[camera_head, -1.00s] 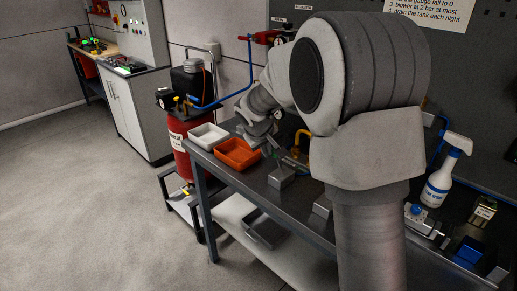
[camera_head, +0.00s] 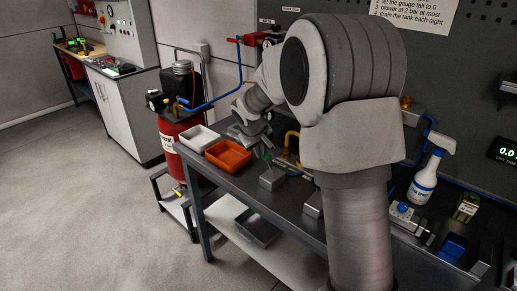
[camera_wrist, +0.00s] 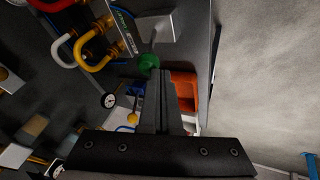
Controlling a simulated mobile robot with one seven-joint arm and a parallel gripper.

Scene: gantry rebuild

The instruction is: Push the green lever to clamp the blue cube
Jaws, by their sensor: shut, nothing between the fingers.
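The green lever end (camera_wrist: 149,62) is a rounded knob just beyond and left of my gripper's fingertips (camera_wrist: 160,74) in the wrist view. Whether they touch, I cannot tell. A small green spot, likely the same lever, shows in the head view (camera_head: 266,155). My gripper is shut and empty; in the head view my arm partly hides it. A grey metal block (camera_wrist: 157,27) lies beyond the knob and also shows in the head view (camera_head: 271,178). A blue blocky thing (camera_head: 453,246) sits at the bench's right; I cannot tell whether it is the cube.
An orange tray (camera_head: 228,154) and a white tray (camera_head: 199,138) stand at the bench's left end. The orange tray (camera_wrist: 186,92) is close right of my fingers in the wrist view. A yellow pipe (camera_wrist: 93,50) and a gauge (camera_wrist: 109,100) lie left. A spray bottle (camera_head: 425,185) stands right.

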